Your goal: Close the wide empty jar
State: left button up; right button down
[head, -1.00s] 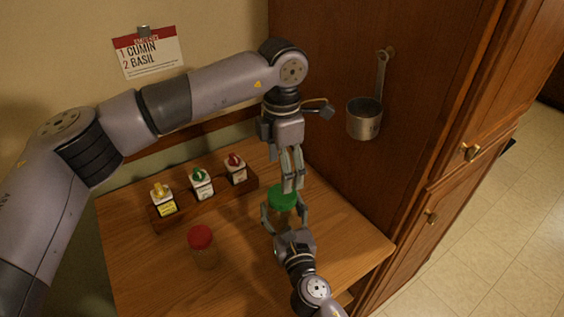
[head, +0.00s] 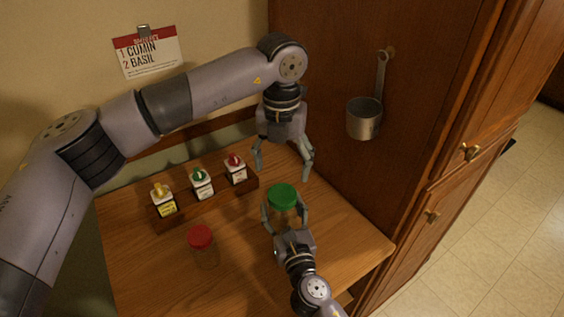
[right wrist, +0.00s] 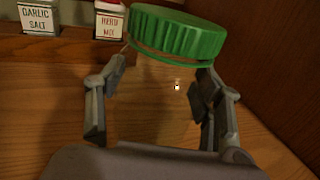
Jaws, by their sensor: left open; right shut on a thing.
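The clear jar (head: 284,217) stands on the wooden counter with a green ribbed lid (head: 284,196) on its mouth. In the right wrist view the green lid (right wrist: 178,36) sits over the see-through jar body (right wrist: 160,98), which looks empty. How tightly the lid sits cannot be told. My right gripper (head: 284,211) is shut on the jar body below the lid; its fingers flank the glass in the wrist view. My left gripper (head: 283,174) is open and empty, just behind and above the lid, fingers spread and apart from it.
A red-lidded jar (head: 202,246) stands at the front left of the counter. A wooden rack (head: 220,205) with several spice bottles is behind it. A metal cup (head: 364,119) hangs on the cabinet side at right. A card (head: 148,54) hangs on the wall.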

aim_at(282, 193)
pick_arm(q)
notch_tip(282, 193, down, 8)
jog(key=shift+f, duration=0.1)
dwell(0.4)
jog(key=c, duration=1.2)
jog(key=m, duration=1)
jog(key=shift+m, duration=0.3)
jog(key=m, duration=0.4)
jog(key=o, duration=1.3)
jog(key=shift+o, duration=0.2)
